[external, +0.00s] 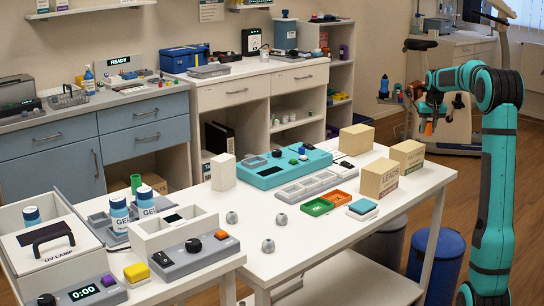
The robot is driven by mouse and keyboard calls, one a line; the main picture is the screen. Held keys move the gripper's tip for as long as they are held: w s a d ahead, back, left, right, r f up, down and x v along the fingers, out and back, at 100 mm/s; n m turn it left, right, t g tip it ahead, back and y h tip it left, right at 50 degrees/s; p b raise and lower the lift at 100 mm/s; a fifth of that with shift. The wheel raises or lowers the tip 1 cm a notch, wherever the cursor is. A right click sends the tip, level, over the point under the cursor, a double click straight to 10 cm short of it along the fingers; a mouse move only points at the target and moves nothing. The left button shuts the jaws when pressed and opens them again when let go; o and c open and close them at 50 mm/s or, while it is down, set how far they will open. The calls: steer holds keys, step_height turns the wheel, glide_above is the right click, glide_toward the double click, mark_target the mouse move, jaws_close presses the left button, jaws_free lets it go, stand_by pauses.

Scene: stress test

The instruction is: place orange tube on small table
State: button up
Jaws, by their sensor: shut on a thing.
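My gripper (427,116) is at the upper right, at the end of my teal arm, raised beyond the right end of the long white table (335,236). It is shut on the orange tube (429,128), a small orange piece that shows just under the jaws. The jaws hide part of the tube. No surface touches the tube from below that I can make out. I cannot tell which surface is the small table.
Cardboard boxes (379,180) stand at the white table's right end.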

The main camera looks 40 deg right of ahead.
step_height(320, 180, up, 8)
steer(key=w+a, duration=0.4)
steer(key=a, duration=0.5)
steer(key=w+a, duration=0.5)
steer(key=a, duration=0.4)
steer(key=n, duration=0.3)
glide_above(291, 208)
steer(key=shift+y, duration=0.4)
steer(key=shift+s+a+f, duration=0.1)
steer(key=shift+s+f, duration=0.05)
steer(key=shift+f, duration=3.7)
steer(key=shift+s+f, duration=0.15)
steer(key=shift+f, duration=3.65)
steer(key=shift+f, duration=0.15)
